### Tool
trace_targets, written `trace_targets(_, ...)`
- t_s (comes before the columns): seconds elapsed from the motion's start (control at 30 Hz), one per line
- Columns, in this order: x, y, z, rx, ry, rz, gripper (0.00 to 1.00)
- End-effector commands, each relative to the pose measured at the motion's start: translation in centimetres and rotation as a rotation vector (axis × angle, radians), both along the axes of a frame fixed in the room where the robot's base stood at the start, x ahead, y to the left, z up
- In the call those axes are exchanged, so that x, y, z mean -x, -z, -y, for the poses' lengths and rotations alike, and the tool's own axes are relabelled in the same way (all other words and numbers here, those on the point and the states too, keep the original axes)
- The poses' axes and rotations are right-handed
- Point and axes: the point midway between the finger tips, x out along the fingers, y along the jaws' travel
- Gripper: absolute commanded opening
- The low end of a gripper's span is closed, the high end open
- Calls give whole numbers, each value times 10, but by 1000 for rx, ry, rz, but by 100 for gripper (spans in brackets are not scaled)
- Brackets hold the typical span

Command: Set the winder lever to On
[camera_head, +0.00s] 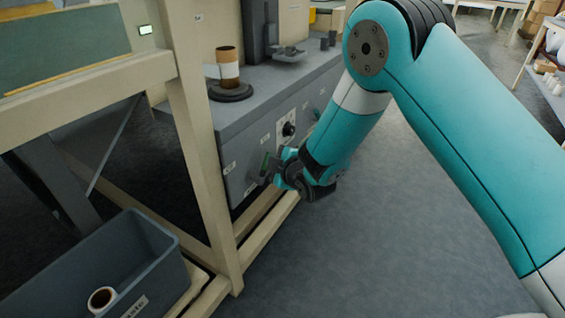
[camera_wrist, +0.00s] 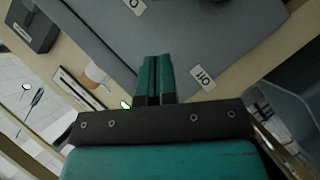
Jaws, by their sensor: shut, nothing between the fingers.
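The grey winder cabinet (camera_head: 222,150) stands left of my arm, its front panel facing the aisle. My gripper (camera_head: 268,162) is at the lower part of that panel, its dark green fingers toward the panel. In the wrist view the fingers (camera_wrist: 155,75) are closed together over the grey panel (camera_wrist: 195,35), with nothing seen between them. A white label (camera_wrist: 203,78), upside down and apparently reading ON, is just right of the fingertips. I cannot make out the winder lever; the fingers may hide it. Contact with it cannot be told.
A round black knob (camera_head: 288,129) is on the panel above my gripper. A brown roll (camera_head: 228,66) stands on the cabinet top. A cream frame post (camera_head: 203,150) rises left of the cabinet. A grey bin (camera_head: 95,265) is at lower left. The floor (camera_head: 370,220) to the right is clear.

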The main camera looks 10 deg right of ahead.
Motion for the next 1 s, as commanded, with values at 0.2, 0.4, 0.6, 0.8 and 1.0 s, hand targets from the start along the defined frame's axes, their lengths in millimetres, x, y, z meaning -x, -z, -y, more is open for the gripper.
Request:
trace_targets(0.2,33,-15,11,0,-7,0,0)
trace_targets(0.4,43,-19,16,-2,-5,0,0)
trace_targets(0.6,44,-19,18,-1,-3,0,0)
trace_targets(0.8,44,-19,18,-1,-3,0,0)
trace_targets(1.0,47,-38,22,-59,28,-91,0)
